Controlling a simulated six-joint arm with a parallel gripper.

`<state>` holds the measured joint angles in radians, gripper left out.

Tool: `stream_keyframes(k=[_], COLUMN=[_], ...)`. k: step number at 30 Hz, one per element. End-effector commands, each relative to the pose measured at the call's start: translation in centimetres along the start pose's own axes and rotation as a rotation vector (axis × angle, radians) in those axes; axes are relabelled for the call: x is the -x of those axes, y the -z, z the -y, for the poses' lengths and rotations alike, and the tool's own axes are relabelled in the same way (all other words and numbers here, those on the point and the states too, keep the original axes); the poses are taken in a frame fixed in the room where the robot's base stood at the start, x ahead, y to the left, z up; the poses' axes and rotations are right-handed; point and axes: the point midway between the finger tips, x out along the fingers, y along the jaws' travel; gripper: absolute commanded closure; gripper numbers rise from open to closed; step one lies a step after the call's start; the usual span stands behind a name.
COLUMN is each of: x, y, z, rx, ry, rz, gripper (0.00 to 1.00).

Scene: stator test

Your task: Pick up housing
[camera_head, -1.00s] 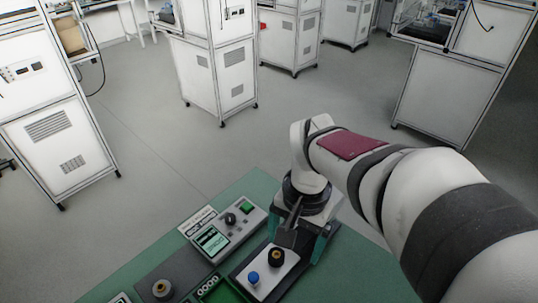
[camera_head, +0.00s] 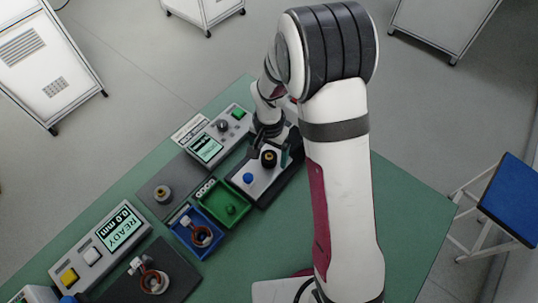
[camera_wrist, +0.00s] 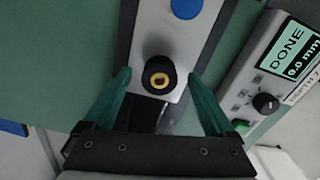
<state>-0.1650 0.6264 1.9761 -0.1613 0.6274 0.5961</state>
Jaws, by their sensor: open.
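The housing appears to be a black round part with a brass-coloured ring in its top. It stands upright on a light grey plate of a dark-based station in the head view (camera_head: 268,159) and the wrist view (camera_wrist: 158,66). My gripper (camera_wrist: 158,79) has teal fingers, one on each side of the housing with a visible gap to each. The gripper is open and holds nothing. How far the fingertips are above the plate is unclear.
A blue button (camera_head: 247,178) is on the same plate. A device with a screen reading DONE (camera_wrist: 290,50) stands close on the right in the wrist view. Green (camera_head: 208,192) and blue (camera_head: 181,236) trays and a READY device (camera_head: 113,223) stand along the green table (camera_head: 420,195).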

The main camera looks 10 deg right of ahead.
Motion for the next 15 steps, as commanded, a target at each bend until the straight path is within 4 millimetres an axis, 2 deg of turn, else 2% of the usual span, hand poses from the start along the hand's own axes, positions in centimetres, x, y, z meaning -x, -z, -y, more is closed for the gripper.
stream_keyframes(k=[6,8,15], x=[-0.24,-0.23,-0.21], y=[0.01,0.02,0.02], z=[0.0,0.0,0.0], rx=[0.0,0.0,0.0], ry=[0.0,0.0,0.0], rz=[0.0,0.0,0.0], gripper=[0.1,0.19,0.63])
